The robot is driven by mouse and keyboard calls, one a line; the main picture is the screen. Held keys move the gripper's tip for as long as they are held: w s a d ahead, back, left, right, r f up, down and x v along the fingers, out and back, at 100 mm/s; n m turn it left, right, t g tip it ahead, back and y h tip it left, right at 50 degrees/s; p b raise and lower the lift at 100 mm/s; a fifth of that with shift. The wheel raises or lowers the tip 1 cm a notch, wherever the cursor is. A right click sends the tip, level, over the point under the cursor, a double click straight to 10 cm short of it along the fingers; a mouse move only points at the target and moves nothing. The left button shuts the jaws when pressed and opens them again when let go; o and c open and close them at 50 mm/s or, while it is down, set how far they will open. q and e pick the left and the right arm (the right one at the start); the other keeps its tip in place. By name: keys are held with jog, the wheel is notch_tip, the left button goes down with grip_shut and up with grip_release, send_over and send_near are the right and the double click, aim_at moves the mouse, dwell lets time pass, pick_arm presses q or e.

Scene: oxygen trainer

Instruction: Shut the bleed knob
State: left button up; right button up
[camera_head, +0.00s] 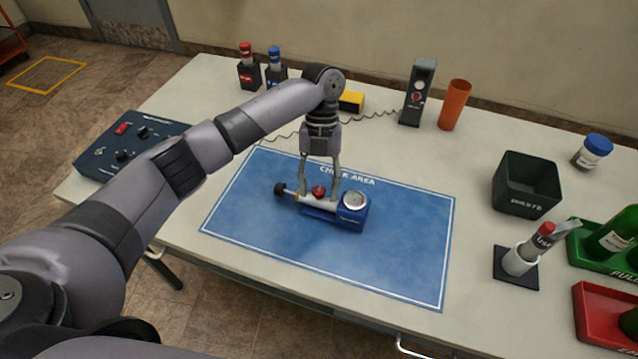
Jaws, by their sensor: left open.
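The blue regulator block with a round white-faced gauge (354,200) lies on the blue check-area mat (400,255). A pale tube runs left from the block to a black knob (281,189) at its left end. A small red knob (318,192) sits on top of the tube; I take it for the bleed knob, but no label is legible. My left gripper (319,196) points straight down over the tube, open, with one finger on each side of the red knob. Whether the fingers touch it cannot be told. My right gripper is not in view.
A blue control box (128,143) stands at the left. At the back are red (248,70) and blue (276,68) bottles, a grey handset unit (417,92) and an orange cup (454,105). The waste bin (526,185) and green (595,255) and red trays (598,315) are at the right.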

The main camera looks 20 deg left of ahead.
pick_arm(q)
jog(key=v, duration=1.2)
jog(key=shift+w, duration=0.15)
